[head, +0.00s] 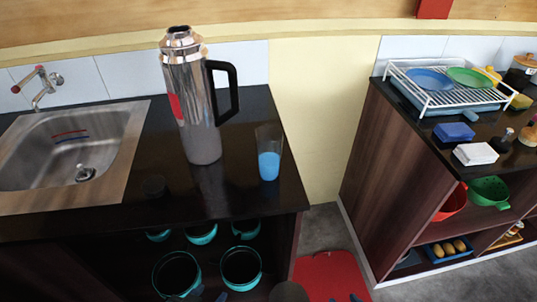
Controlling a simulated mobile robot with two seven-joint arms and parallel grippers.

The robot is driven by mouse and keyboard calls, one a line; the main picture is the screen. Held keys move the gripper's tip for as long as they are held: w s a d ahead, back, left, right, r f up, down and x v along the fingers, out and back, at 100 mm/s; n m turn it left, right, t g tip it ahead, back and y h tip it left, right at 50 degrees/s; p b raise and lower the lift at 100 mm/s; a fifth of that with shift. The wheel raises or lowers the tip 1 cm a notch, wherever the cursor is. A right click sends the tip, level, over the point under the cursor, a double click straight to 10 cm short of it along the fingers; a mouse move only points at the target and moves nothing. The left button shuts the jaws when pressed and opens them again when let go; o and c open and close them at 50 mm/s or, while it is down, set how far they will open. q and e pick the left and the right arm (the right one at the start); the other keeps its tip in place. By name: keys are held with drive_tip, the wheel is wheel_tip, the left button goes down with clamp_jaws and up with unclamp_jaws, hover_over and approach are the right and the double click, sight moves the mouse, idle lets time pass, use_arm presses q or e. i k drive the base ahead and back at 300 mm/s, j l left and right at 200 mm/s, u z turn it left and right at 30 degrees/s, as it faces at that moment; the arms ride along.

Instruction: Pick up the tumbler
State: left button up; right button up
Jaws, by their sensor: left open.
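The tumbler (269,160) is a clear glass with a blue lower part. It stands upright on the black counter (240,193), near its right end and to the right of a tall steel flask. My left gripper (288,293) shows only in part at the bottom edge of the head view, below and in front of the counter. It is open, with bluish tips far apart, and it is well away from the tumbler. My right gripper is not in view.
The steel flask (190,100) with a black handle stands close beside the tumbler. A sink (115,135) is at the left. Teal pots (241,266) sit on the shelf below. A second counter (400,110) with a dish rack (450,100) is at the right, across a floor gap with a red mat (325,270).

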sight(268, 138)
drive_tip(key=i+l+u, duration=0.15)
drive_tip(key=l+u, duration=0.15)
drive_tip(key=l, duration=0.9)
drive_tip(key=l+u, duration=0.3)
drive_tip(key=l, duration=0.9)
